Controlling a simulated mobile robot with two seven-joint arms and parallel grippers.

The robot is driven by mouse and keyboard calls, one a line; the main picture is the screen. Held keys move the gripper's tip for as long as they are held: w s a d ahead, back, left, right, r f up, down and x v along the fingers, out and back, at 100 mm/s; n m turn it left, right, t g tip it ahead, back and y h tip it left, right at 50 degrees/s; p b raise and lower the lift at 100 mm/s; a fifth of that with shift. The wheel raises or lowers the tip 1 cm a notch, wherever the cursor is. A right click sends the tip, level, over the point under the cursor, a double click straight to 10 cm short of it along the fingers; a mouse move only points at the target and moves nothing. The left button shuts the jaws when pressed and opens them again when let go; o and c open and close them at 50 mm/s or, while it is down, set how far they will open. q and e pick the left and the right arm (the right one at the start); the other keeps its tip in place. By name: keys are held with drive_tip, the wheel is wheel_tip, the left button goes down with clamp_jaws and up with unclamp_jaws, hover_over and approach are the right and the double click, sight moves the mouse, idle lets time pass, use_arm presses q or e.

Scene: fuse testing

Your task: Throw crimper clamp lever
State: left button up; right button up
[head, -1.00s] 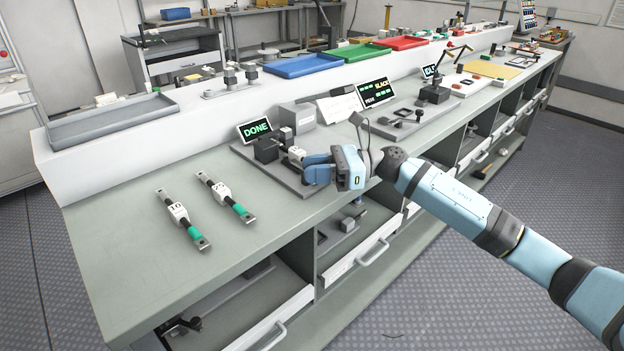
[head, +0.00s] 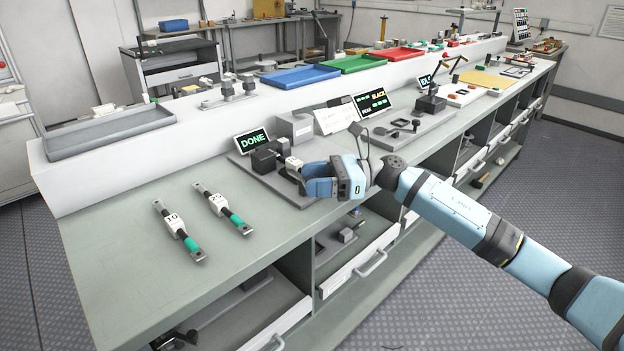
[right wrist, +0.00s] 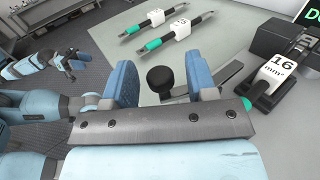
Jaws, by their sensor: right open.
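The crimper (head: 262,160) is a dark block on a grey plate beside a screen (head: 251,139) reading DONE. In the right wrist view, a piece with a white "16 mm²" label (right wrist: 282,70) sits at the crimper's dark jaws (right wrist: 262,92). The clamp lever (right wrist: 215,80) is a flat grey bar, with a round black knob (right wrist: 160,80) nearby. My right gripper (head: 306,184) is open at the crimper; in the right wrist view its blue fingers (right wrist: 148,78) stand either side of the knob. Contact cannot be told. My left gripper (right wrist: 76,60) shows small at the wrist view's left.
Two labelled cables with green sleeves (head: 178,232) (head: 224,208) lie on the bench (head: 120,245) at left. A second station with a screen (head: 371,103) stands to the right. Blue (head: 300,77), green and red trays line the raised shelf. The bench's front left is clear.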

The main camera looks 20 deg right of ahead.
use_arm(q)
drive_tip(key=shift+s+a+f, duration=0.2)
drive_tip(key=shift+f, duration=0.3)
use_arm(e)
drive_tip(key=v, duration=1.3)
use_arm(q)
drive_tip(key=shift+w+r, duration=0.1)
drive_tip(key=shift+r, duration=0.05)
use_arm(e)
drive_tip(key=shift+s+d, duration=0.1)
